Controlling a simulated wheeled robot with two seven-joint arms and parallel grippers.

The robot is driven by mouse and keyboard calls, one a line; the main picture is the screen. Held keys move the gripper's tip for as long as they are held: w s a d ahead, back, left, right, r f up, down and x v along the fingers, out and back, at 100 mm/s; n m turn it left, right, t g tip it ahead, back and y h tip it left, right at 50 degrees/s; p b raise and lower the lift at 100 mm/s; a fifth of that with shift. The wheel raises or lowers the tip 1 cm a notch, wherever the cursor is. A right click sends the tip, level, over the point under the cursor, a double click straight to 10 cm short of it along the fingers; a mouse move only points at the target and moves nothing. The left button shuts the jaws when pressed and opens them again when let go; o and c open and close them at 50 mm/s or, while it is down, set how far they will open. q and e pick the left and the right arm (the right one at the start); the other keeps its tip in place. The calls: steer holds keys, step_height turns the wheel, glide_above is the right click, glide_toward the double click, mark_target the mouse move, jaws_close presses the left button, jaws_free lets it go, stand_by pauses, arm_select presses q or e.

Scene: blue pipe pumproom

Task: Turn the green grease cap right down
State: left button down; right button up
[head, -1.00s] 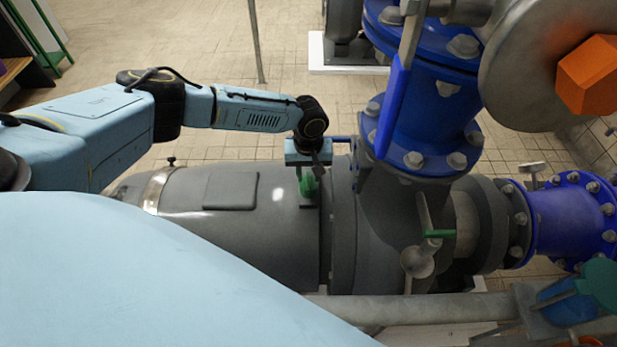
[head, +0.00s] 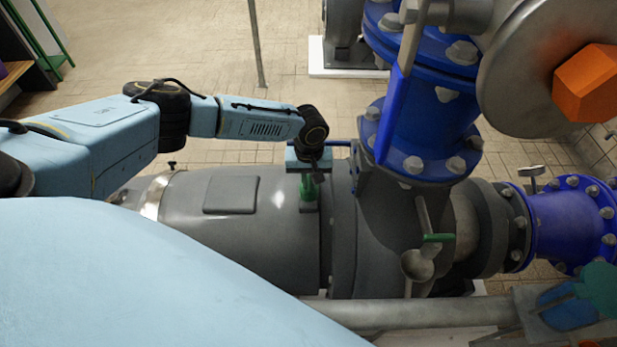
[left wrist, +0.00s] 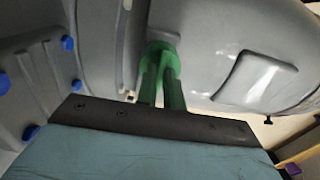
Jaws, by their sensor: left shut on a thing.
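The green grease cap (head: 308,193) sits on top of the grey pump housing (head: 245,215), near the housing's right end. My left gripper (head: 308,178) reaches down on it from above and is shut on it. In the left wrist view the green cap (left wrist: 160,75) shows just beyond the dark gripper edge, with its round base against the grey housing. The gripper body covers part of the cap in both views. My right gripper is not in view.
A blue flanged pipe (head: 425,120) rises just right of the gripper. A large disc with an orange hexagonal block (head: 585,85) hangs at upper right.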

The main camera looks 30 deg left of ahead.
arm_select(q)
steer(key=m+p, duration=0.1)
steer(key=p, duration=0.3)
steer(key=shift+w+d+r+m+p, duration=0.15)
steer(key=shift+r+m+p, duration=0.15)
steer(key=shift+m+p, duration=0.1)
steer(key=shift+f+m, duration=0.15)
steer(key=shift+m, duration=1.05)
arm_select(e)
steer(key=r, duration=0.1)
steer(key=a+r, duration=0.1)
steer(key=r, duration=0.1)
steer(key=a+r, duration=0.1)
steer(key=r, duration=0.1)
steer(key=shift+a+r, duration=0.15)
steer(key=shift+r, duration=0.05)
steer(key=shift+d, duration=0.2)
arm_select(q)
steer(key=c, duration=1.5)
jaws_free()
steer(key=shift+f, duration=0.1)
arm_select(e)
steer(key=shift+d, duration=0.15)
